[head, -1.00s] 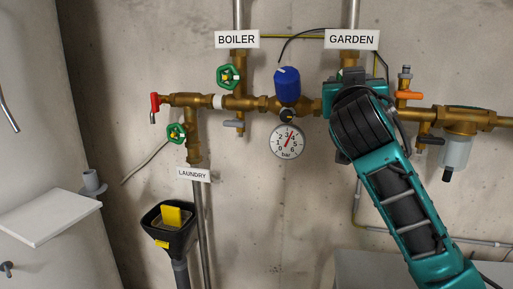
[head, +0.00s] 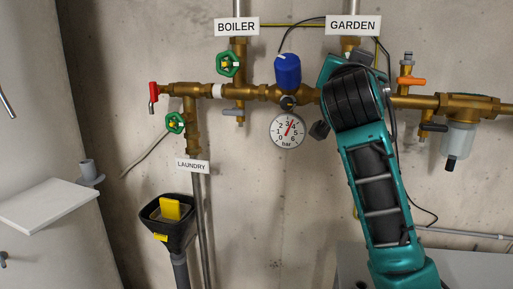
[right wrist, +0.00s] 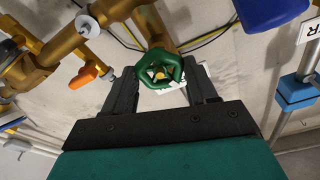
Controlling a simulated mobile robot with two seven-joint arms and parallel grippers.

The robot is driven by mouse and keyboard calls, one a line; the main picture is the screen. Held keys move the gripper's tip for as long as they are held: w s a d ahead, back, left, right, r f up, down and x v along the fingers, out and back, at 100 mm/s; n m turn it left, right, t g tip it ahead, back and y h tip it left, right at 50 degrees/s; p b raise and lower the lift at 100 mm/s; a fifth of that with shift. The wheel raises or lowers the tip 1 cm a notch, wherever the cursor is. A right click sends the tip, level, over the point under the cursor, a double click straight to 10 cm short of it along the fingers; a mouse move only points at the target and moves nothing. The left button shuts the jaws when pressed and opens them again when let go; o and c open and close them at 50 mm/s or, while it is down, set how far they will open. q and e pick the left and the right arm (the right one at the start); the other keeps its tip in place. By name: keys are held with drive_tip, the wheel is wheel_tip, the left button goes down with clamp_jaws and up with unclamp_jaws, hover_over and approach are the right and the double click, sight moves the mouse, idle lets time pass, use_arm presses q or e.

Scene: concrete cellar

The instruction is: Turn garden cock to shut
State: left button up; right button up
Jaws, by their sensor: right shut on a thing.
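The garden cock is a green handwheel (right wrist: 162,70) with a yellowish centre, seen in the right wrist view on a brass pipe. My right gripper (right wrist: 162,80) is shut on it, with one dark finger on each side of its rim. In the head view my right wrist covers the handwheel below the GARDEN sign (head: 353,25), and the fingers are hidden there too. My left gripper is not in view.
Left of my arm are the blue-capped valve (head: 287,71), the pressure gauge (head: 287,131) and the green boiler handwheel (head: 228,64). To the right are an orange lever (head: 411,81) and a filter with a clear bowl (head: 459,138). A black funnel (head: 168,222) stands lower left.

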drive_tip(key=shift+m+g+h+b, duration=0.35)
drive_tip(key=shift+m+b, duration=0.3)
drive_tip(key=shift+m, duration=1.95)
drive_tip(key=shift+a, duration=0.1)
drive_tip(key=shift+r+m+g+h, duration=0.15)
drive_tip(key=shift+m+g+h, duration=0.15)
drive_tip(key=shift+m, duration=2.2)
